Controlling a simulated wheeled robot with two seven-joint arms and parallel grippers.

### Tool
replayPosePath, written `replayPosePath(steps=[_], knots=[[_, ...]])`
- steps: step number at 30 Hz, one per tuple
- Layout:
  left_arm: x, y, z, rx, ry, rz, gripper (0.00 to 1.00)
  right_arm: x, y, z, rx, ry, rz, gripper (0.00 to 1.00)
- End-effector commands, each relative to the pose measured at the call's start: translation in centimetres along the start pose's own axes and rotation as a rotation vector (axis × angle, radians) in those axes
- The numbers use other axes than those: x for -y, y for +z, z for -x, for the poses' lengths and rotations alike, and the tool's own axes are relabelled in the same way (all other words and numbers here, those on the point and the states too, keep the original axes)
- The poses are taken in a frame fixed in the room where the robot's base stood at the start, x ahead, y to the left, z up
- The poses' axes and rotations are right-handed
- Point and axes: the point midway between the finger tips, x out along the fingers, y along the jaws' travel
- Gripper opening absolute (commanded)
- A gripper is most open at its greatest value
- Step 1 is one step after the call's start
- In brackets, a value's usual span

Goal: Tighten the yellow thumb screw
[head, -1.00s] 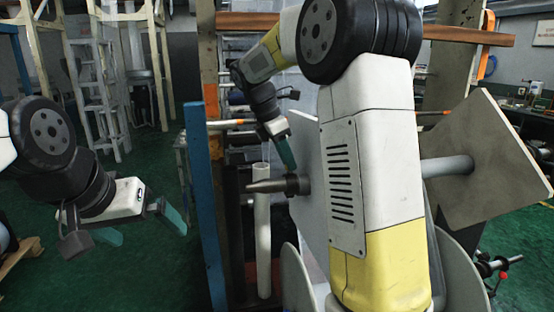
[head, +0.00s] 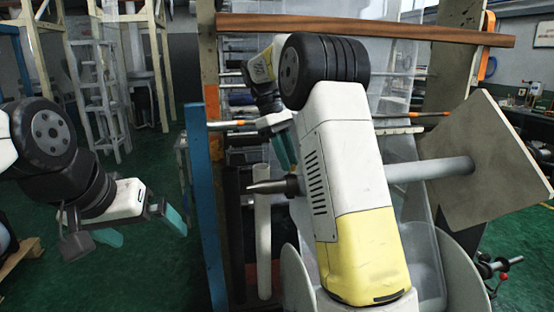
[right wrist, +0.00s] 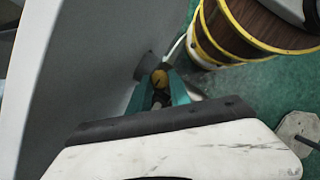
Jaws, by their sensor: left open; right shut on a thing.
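The yellow thumb screw (right wrist: 159,77) shows in the right wrist view, close to a grey panel (right wrist: 85,55) with a dark round boss (right wrist: 145,64) beside it. The teal fingers of my right gripper (right wrist: 158,90) stand on both sides of the screw and are shut on it. In the head view my right gripper (head: 284,152) is partly hidden, with its teal fingers just above a dark-collared spindle (head: 270,186); the screw itself cannot be made out there. My left gripper (head: 140,229) is open and empty, well to the left over the green floor.
A blue post (head: 202,190) stands between my two grippers. A wooden beam (head: 365,29) crosses above. A square plate (head: 490,150) on a grey shaft (head: 427,169) is at the right. A yellow-banded roll (right wrist: 255,30) shows in the right wrist view.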

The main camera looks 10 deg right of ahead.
Motion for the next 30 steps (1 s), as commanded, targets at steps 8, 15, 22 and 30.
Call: replayPosePath(steps=[8,15,22,30], knots=[[0.0,0.0,0.0,0.0,0.0,0.0,1.0,-0.22,-0.01,0.06,-0.001,-0.062,-0.151,0.0],[0.0,0.0,0.0,0.0,0.0,0.0,1.0,-0.26,-0.01,0.07,-0.001,-0.086,-0.212,0.0],[0.0,0.0,0.0,0.0,0.0,0.0,1.0,-0.25,-0.02,0.07,-0.001,-0.093,-0.226,0.0],[0.0,0.0,0.0,0.0,0.0,0.0,1.0,-0.24,-0.02,0.06,-0.001,-0.093,-0.225,0.0]])
